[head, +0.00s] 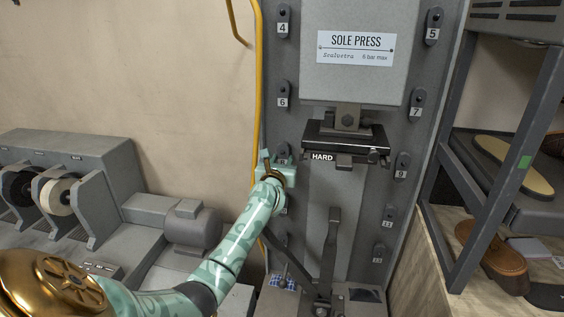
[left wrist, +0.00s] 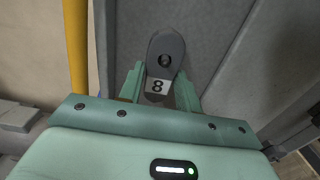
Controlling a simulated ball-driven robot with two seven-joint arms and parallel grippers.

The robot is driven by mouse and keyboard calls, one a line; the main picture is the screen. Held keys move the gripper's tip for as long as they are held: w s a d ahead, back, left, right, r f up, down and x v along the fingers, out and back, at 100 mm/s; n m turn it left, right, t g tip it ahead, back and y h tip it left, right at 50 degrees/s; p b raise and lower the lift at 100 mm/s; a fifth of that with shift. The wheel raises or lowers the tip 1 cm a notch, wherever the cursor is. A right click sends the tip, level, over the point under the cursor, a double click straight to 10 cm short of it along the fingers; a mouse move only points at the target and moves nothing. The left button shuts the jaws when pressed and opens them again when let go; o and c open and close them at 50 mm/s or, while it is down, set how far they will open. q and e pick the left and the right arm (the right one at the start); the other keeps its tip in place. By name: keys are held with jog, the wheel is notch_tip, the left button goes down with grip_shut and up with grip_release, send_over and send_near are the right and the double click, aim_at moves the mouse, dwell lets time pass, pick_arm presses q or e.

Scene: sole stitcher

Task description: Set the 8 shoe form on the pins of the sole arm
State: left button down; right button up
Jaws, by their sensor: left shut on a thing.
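The 8 shoe form (left wrist: 165,50) is a dark grey rounded plate with a hole and a white label reading 8. In the head view the form (head: 284,151) is at the grey panel, below form 6, partly hidden by my gripper. My left gripper (head: 273,166) is shut on it; in the left wrist view the green fingers (left wrist: 160,88) sit on both sides of its lower part. I cannot tell whether the form is still on its hook. A dark upright arm (head: 331,245) below the press looks like the sole arm; its pins cannot be made out. My right gripper is not in view.
The sole press (head: 352,75) with a block labelled HARD (head: 345,142) is right of my gripper. Other numbered forms, such as 6 (head: 283,95) and 9 (head: 402,166), hang on the panel. A yellow pipe (head: 259,70) runs close on the left. A shoe rack (head: 500,150) stands right.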

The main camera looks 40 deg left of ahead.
pick_arm(q)
jog(key=shift+r, duration=0.1)
jog(key=shift+r, duration=0.1)
jog(key=shift+p+v, duration=1.15)
jog(key=shift+v, duration=0.2)
jog(key=shift+p+v, duration=0.5)
jog(key=shift+v, duration=0.65)
